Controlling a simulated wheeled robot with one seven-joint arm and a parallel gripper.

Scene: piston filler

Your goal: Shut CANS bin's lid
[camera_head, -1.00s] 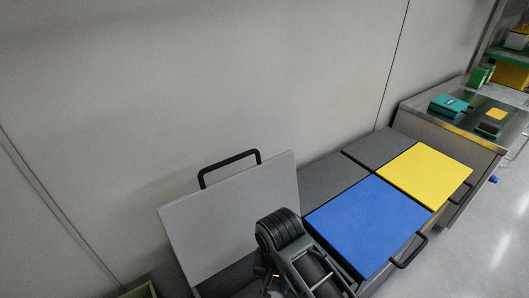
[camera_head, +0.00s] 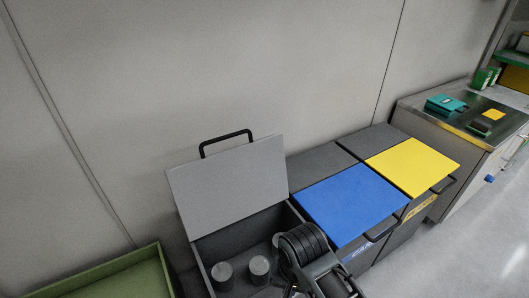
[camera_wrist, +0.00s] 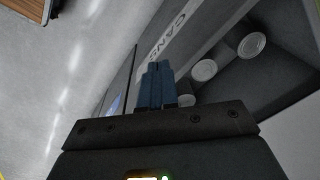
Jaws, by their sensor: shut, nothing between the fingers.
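The CANS bin stands open in the head view; its grey lid (camera_head: 230,185) is raised, leaning back toward the wall, with a black handle (camera_head: 226,142) on its top edge. Inside the bin are grey cans (camera_head: 222,273). The wrist view shows the white CANS label (camera_wrist: 181,27) on the bin's front and several cans (camera_wrist: 204,70) inside. My gripper (camera_wrist: 158,68) is shut and empty, in front of the bin near its labelled front edge. In the head view my arm covers the bin's front right corner, and the fingertips are hidden.
Beside the bin on the right are shut bins with a blue lid (camera_head: 350,203) and a yellow lid (camera_head: 412,164), their handles jutting forward. A green container (camera_head: 105,277) stands at the left. A steel counter (camera_head: 460,125) is farther right. Open floor (camera_head: 465,235) lies in front.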

